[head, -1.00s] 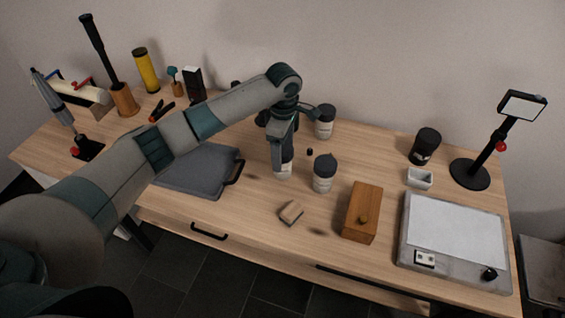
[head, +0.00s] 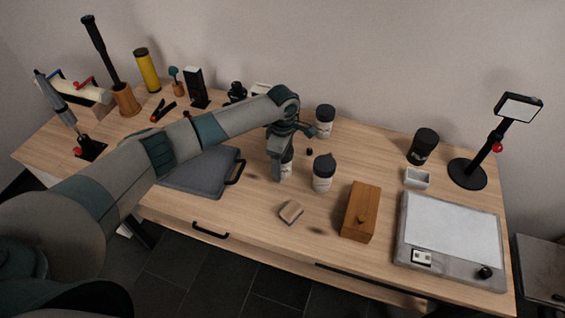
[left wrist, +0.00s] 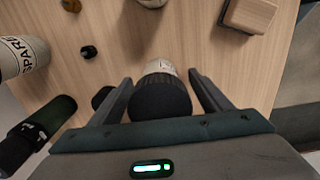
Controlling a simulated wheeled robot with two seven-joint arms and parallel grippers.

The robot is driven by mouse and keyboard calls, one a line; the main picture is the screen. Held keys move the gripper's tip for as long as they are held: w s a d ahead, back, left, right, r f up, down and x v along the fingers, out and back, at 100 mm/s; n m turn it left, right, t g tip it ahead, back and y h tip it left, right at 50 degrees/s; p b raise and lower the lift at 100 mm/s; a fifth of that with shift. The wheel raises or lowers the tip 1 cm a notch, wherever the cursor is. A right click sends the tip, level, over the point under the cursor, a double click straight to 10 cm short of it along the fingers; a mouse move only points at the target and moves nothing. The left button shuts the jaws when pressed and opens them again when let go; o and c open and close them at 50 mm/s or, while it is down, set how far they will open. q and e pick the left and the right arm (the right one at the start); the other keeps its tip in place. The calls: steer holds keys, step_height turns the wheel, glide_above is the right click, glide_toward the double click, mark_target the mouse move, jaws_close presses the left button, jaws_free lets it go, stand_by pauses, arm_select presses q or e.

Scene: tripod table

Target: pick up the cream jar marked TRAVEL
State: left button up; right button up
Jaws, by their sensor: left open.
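My left gripper (head: 278,168) is open and points down at a pale jar with a dark lid (head: 288,163). In the left wrist view the ribbed black lid of this jar (left wrist: 160,97) sits between the two open fingers (left wrist: 160,80), with gaps at the sides. Its label is not readable. A second jar (head: 323,175) stands to the right; its lower part shows at the top of the left wrist view (left wrist: 151,3). I cannot read TRAVEL on any jar. My right gripper is out of view.
A wooden block (head: 291,211) and a wooden box (head: 361,212) lie in front. A small black knob (head: 309,152) lies between the jars. A grey case (head: 200,170) is left of the gripper. A black canister (head: 423,146) and a grey-white panel (head: 452,230) are at right.

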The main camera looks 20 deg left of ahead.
arm_select(q)
steer(key=shift+f, duration=0.4)
steer(key=shift+c, duration=0.3)
steer(key=c, duration=1.1)
steer(key=shift+r, duration=0.1)
step_height(320, 180, up, 10)
steer(key=shift+f+b, duration=0.1)
steer(key=shift+b, duration=1)
